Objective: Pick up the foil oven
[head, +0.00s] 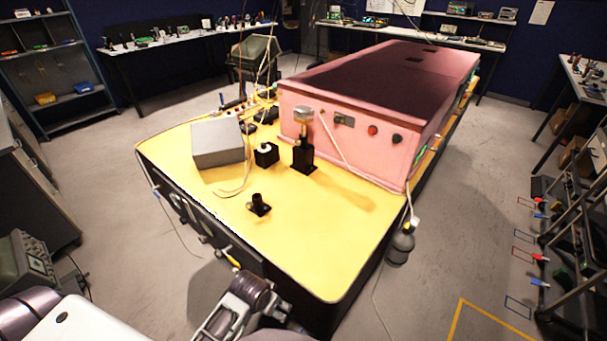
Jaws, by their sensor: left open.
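A small silvery, foil-like block (303,115) sits on top of a black post and base on the yellow tabletop (315,245), just in front of the pink box; I take it to be the foil oven. It stands upright. My left gripper (236,306) is at the bottom edge of the head view, partly cut off. It is open, low at the table's near side, and well apart from the foil oven. No object shows in it. My right gripper is not in view.
A long pink foam enclosure (350,140) fills the table's back right. A grey box (217,142), a black mount with a white top (265,154) and a short black post (258,205) stand nearby. A cable loops beside the grey box. The table's front right is clear.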

